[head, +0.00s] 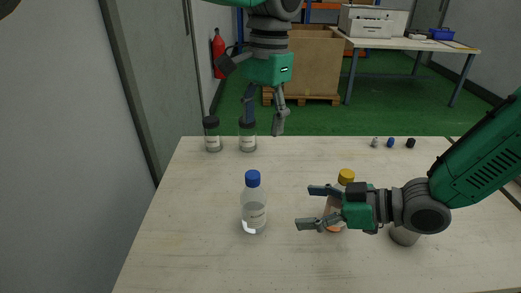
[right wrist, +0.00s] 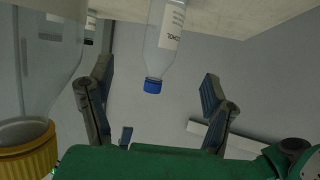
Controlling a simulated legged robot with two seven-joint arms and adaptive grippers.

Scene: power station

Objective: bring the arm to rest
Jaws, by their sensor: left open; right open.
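My left gripper (head: 264,117) hangs from the top of the head view with its fingers pointing down. It is open and empty, in front of two dark-lidded jars in the picture. My right gripper (head: 312,207) reaches in from the right over the table, fingers pointing left, open and empty. Its spread fingers also show in the right wrist view (right wrist: 152,100). A clear bottle with a blue cap (head: 253,204) stands left of it, apart from the fingers. A bottle with a yellow cap (head: 346,176) stands behind the right gripper, partly hidden by it.
The white table (head: 190,235) is bare at its left and front. Two dark-lidded jars (head: 212,135) stand at its back left. Small items (head: 390,143) stand at the back right. A grey can (head: 404,236) is partly under my right arm.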

